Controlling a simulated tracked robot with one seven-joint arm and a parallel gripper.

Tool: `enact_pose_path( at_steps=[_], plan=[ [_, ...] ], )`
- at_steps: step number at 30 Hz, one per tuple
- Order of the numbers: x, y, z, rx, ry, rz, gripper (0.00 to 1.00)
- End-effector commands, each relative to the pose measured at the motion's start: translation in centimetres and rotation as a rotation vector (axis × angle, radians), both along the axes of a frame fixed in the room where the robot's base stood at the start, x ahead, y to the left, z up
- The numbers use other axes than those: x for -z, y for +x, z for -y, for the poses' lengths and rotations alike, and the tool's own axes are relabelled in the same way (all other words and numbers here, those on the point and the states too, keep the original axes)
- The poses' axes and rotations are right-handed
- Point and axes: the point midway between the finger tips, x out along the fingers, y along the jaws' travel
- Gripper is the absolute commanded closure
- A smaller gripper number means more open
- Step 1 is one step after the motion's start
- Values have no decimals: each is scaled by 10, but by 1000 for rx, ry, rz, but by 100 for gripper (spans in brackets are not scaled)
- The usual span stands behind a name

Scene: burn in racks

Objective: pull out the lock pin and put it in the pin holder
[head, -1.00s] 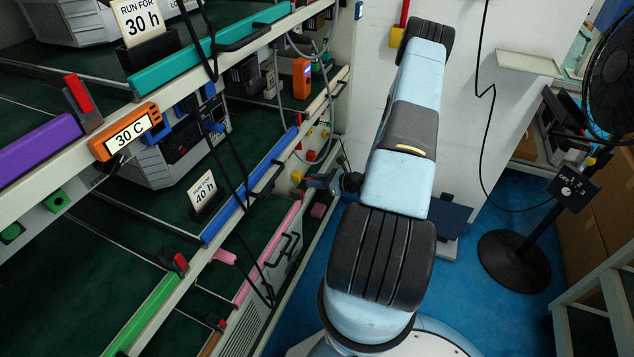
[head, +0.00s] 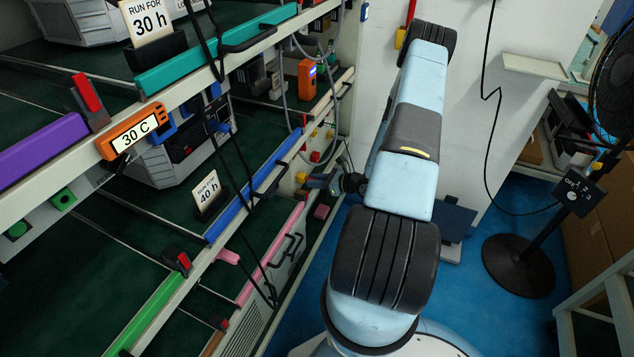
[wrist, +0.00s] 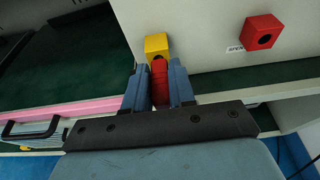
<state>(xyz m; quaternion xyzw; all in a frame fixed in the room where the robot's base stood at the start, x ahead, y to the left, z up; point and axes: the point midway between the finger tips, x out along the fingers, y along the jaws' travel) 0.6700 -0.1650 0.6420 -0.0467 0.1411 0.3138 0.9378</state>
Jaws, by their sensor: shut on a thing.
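My gripper (wrist: 157,88) is shut on a red pin grip (wrist: 159,82), the lock pin, between its two blue-grey fingers. The pin stands directly in front of a yellow block (wrist: 156,44) on the pale rack panel. I cannot tell whether its shaft is still inside that block. A red block with a dark hole (wrist: 262,32) is on the same panel to the right, with a small label beside it. It looks like the pin holder and its hole looks empty. In the head view my gripper (head: 325,182) is small, beside the rack post, near the yellow block (head: 300,177).
Rack shelves (head: 220,228) with coloured edge strips fill the left. An orange device (head: 306,79) and hanging grey cables are above my gripper. A pink strip and a black handle (wrist: 32,130) lie left in the wrist view. A black fan (head: 518,262) stands right.

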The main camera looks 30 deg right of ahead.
Motion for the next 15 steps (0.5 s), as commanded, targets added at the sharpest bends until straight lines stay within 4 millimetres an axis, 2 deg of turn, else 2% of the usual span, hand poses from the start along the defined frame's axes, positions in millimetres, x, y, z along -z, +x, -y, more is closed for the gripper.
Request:
enact_pose_path(
  at_steps=[10, 11, 15],
  plan=[
    [0, 5, -4, 0, 0, 0, 100],
    [0, 5, -4, 0, 0, 0, 74],
    [0, 4, -3, 0, 0, 0, 60]
  ],
)
